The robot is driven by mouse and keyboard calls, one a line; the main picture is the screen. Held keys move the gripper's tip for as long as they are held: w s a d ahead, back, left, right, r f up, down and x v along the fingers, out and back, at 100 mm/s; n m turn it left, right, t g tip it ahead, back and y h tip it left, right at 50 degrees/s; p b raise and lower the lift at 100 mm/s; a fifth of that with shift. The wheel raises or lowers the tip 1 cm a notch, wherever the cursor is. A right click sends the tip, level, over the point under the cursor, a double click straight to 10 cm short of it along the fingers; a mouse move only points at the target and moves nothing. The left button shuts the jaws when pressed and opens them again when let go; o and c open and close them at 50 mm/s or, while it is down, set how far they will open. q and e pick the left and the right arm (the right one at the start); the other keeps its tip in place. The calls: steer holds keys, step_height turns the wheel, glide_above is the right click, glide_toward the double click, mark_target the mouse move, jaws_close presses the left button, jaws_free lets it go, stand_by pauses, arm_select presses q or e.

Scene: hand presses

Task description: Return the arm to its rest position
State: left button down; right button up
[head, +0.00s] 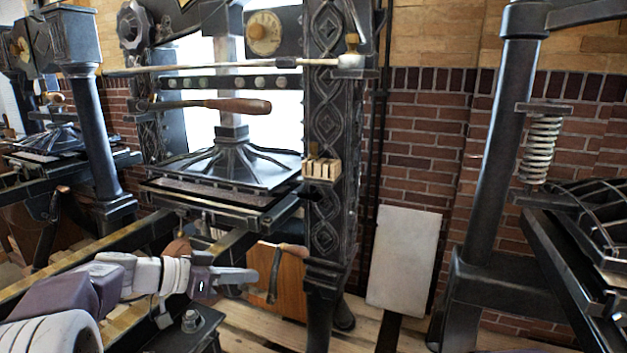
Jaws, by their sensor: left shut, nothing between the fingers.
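My left arm comes in from the lower left, white and purple, in front of the middle hand press. My left gripper (243,281) is at its end, pointing right, shut and empty. It appears in front of the lower part of the press, below the press bed (215,207). Whether it touches anything is hard to tell. The wooden-handled lever (240,106) of the press lies level above the platen (235,168). My right gripper is not in view.
The ornate black press column (330,130) stands right of my gripper. A second press (500,170) with a spring stands at right, another at left (95,140). A pale board (403,258) leans on the brick wall. Bare plank floor shows between.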

arm_select(q)
steer(key=s+d+f+n+g+y, duration=0.1)
steer(key=s+d+f+g+y, duration=0.2)
steer(key=s+f, duration=0.5)
steer(key=s+d+f+g+y, duration=0.2)
steer(key=s+d+f+g, duration=0.2)
steer(key=s+f, duration=0.35)
steer(key=s+a+f+n+y, duration=0.55)
steer(key=s+a+f, duration=0.25)
steer(key=a, duration=0.2)
step_height(320, 180, up, 17)
steer(key=w+n+p, duration=0.1)
steer(key=n+p, duration=0.1)
steer(key=p, duration=1.5)
steer(key=shift+r+t+p, duration=0.2)
steer(key=shift+t+p, duration=0.15)
steer(key=shift+t, duration=0.05)
